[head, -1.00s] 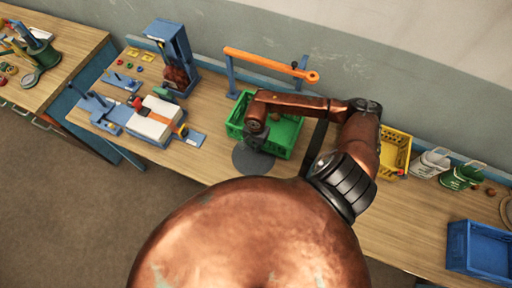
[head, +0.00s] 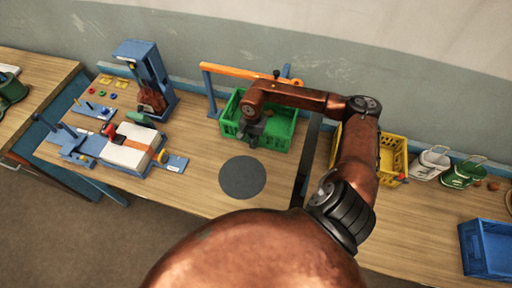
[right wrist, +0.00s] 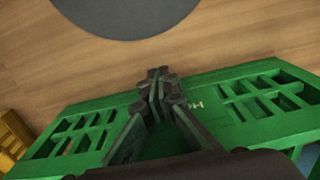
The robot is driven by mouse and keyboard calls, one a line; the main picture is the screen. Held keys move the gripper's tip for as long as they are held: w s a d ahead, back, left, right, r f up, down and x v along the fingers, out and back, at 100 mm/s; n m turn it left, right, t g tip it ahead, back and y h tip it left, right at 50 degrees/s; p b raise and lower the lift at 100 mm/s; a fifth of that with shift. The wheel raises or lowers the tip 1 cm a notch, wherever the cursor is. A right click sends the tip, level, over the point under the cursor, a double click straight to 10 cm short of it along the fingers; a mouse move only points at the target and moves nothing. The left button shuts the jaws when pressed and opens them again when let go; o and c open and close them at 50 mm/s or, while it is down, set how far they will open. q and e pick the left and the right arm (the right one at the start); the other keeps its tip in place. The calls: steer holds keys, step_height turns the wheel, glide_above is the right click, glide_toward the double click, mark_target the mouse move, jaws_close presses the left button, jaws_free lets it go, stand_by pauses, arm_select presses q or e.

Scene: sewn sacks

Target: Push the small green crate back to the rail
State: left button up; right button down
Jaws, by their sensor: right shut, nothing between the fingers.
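The small green crate (head: 280,129) stands at the back of the bench, close to the blue rail (head: 190,83) along the back edge. Any remaining gap is hidden by the crate and my arm. My right gripper (head: 252,138) is shut and empty, pointing down at the middle of the crate's near wall. In the right wrist view, the closed fingers (right wrist: 158,76) are over that slotted green wall (right wrist: 212,112); contact is hard to tell. My left gripper is not in view.
An orange bar (head: 240,72) on blue posts spans behind the crate. A dark round disc (head: 242,177) lies flat in front. A yellow crate (head: 391,160) stands to the right, a blue crate (head: 486,250) farther right. Blue fixtures (head: 75,147) fill the left.

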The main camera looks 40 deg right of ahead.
mark_target(250, 155)
steer(key=shift+s+a, duration=0.3)
steer(key=shift+a, duration=0.05)
steer(key=a, duration=0.1)
steer(key=s+a, duration=0.1)
steer(key=shift+s+a, duration=0.25)
steer(key=shift+a, duration=0.15)
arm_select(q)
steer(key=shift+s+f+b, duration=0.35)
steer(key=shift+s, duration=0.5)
arm_select(e)
step_height(250, 155, up, 10)
steer(key=shift+d, duration=0.1)
